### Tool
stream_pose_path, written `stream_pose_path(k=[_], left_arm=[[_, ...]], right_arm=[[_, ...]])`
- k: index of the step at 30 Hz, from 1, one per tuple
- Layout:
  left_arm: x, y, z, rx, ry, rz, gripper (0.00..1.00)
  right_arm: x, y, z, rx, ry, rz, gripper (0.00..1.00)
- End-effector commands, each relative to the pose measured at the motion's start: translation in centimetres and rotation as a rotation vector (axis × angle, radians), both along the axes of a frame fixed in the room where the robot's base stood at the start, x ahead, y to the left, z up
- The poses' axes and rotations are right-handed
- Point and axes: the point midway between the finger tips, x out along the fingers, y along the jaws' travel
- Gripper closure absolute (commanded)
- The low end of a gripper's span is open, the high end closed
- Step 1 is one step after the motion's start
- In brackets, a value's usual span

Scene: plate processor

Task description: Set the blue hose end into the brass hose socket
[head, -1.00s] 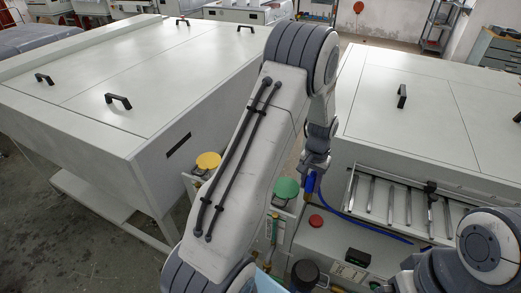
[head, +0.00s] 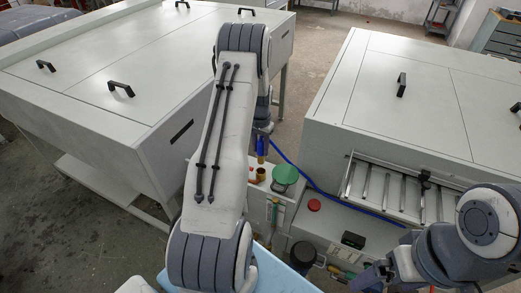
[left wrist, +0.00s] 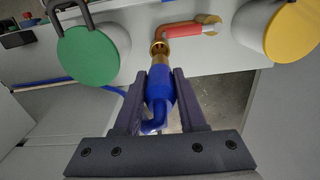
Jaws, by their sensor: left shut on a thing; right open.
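My left gripper (head: 262,146) is shut on the blue hose end (left wrist: 160,88), which sits between its two fingers in the left wrist view (left wrist: 160,98). The hose end's brass tip points away from the gripper toward the brass hose socket (left wrist: 158,46). The socket also shows in the head view (head: 260,174), just below the hose end. Tip and socket overlap in the wrist view; I cannot tell whether they touch. My right gripper (head: 368,279) is low at the right, open, its fingers small and partly hidden.
A green round lid (left wrist: 88,55) is left of the socket and a yellow one (left wrist: 292,32) right of it in the wrist view. A red-sleeved copper pipe (left wrist: 185,31) runs beside the socket. The blue hose (head: 322,190) trails right past a red button (head: 314,205).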

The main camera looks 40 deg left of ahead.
Motion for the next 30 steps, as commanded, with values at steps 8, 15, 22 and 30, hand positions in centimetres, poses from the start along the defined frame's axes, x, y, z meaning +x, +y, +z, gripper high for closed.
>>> stream_pose_path(k=[8, 15, 22, 30], left_arm=[[0.1, 0.0, -1.4, 0.001, -0.002, 0.000, 1.00], [0.1, 0.0, -3.3, 0.001, -0.002, 0.000, 1.00], [0.1, 0.0, -4.2, 0.001, -0.002, 0.000, 1.00], [0.1, 0.0, -4.2, 0.001, -0.002, 0.001, 1.00]], right_arm=[[0.0, 0.0, -0.8, 0.000, 0.000, -0.001, 0.00], [0.0, 0.0, -2.1, 0.000, 0.000, -0.001, 0.00], [0.0, 0.0, -2.6, 0.001, -0.001, -0.001, 0.00], [0.0, 0.0, -2.6, 0.000, 0.000, -0.001, 0.00]])
